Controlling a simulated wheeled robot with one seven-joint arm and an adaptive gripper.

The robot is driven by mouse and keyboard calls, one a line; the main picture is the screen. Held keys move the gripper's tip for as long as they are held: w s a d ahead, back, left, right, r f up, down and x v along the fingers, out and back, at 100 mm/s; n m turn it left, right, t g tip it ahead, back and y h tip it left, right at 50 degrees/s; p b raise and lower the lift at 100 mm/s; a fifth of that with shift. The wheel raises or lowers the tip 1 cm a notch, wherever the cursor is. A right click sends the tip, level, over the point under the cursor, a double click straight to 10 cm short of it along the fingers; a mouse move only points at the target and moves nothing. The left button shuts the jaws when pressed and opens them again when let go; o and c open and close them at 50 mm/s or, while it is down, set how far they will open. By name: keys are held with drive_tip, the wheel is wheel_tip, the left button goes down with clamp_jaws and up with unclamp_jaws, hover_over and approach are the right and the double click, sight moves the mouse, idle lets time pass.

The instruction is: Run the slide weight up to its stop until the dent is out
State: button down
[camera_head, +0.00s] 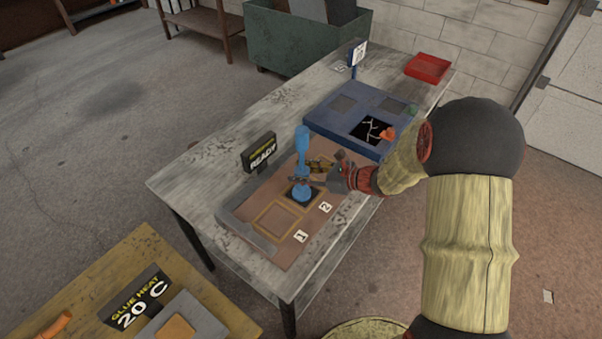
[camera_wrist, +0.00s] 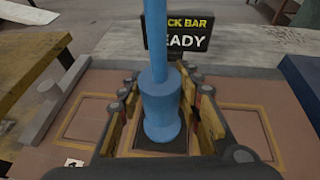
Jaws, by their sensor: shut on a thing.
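The blue slide weight (camera_wrist: 163,112) is a thick cylinder low on an upright blue rod (camera_wrist: 154,35). The rod has a wider blue top end (camera_head: 302,137). It stands over a dark square (camera_head: 289,191) by label 2 on a brown panel (camera_head: 268,201). My gripper (camera_head: 304,181) reaches in from the right, its fingers shut on the slide weight; in the wrist view the fingers flank the weight on both sides. The weight sits low, well below the top end. The dent is not discernible; the tool and fingers hide part of the dark square.
A black READY sign (camera_head: 259,152) stands behind the panel on the grey bench (camera_head: 190,181). A blue tray-like frame (camera_head: 323,113) and a red bin (camera_head: 428,68) lie farther back. A wooden table (camera_head: 70,307) with a GLUE HEAT 20 C sign (camera_head: 137,298) is at front left.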

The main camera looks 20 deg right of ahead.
wheel_tip(320, 180, up, 8)
drive_tip(key=p, duration=0.5)
drive_tip(key=shift+r+p, duration=0.25)
drive_tip(key=shift+p, duration=0.15)
drive_tip(key=shift+f, duration=0.2)
drive_tip(key=shift+f+b, duration=0.15)
drive_tip(key=shift+b, duration=0.15)
drive_tip(key=shift+f+b, duration=2.95)
drive_tip(key=shift+f, duration=1.1)
drive_tip(key=c, duration=1.2)
unclamp_jaws()
drive_tip(key=shift+o, duration=0.2)
drive_tip(key=v, duration=1.2)
